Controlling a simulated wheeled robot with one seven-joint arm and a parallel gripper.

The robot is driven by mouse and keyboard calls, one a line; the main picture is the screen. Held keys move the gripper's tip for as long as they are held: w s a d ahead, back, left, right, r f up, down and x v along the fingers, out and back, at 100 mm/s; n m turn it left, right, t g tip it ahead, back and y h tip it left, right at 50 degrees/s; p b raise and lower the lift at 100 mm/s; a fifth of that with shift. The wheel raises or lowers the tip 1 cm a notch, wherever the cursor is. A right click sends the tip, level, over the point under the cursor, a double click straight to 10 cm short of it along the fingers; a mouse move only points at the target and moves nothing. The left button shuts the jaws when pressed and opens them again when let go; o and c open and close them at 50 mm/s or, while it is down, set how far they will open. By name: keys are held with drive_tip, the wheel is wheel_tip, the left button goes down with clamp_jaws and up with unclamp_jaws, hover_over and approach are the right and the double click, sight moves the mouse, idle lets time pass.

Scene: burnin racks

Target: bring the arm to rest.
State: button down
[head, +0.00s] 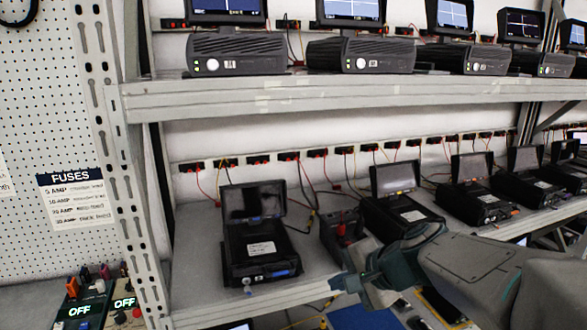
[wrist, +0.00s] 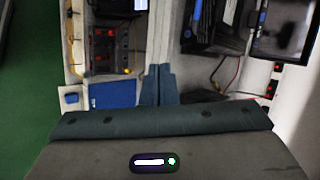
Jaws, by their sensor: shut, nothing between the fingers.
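My arm reaches in from the right in the head view. My gripper (head: 343,281) is in front of the edge of the middle shelf, right of a black unit with a dark raised screen (head: 255,248). In the wrist view the two teal fingers of my gripper (wrist: 158,84) lie together, with nothing seen between them. The fingers appear over the pale shelf edge (wrist: 163,30) in that view. Contact with the shelf cannot be told.
The middle shelf (head: 195,262) holds several black units, including one behind my arm (head: 400,213). An upper shelf (head: 250,95) carries several lit units. A rack upright (head: 112,150) and pegboard stand left. A switch panel (wrist: 104,50) and blue pad (wrist: 112,94) lie beside my fingers.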

drive_tip(key=s+d+f+n+g+h, duration=0.1)
drive_tip(key=s+d+f+n+h, duration=0.1)
drive_tip(key=s+n, duration=0.3)
drive_tip(key=s+d+f+n+g+h, duration=0.2)
drive_tip(key=s+n, duration=0.4)
drive_tip(key=s, duration=0.3)
drive_tip(key=shift+s+d+f+h, duration=0.25)
drive_tip(key=shift+d+f+h, duration=0.35)
drive_tip(key=shift+h, duration=0.5)
drive_tip(key=shift+d+r, duration=0.1)
idle(0.4)
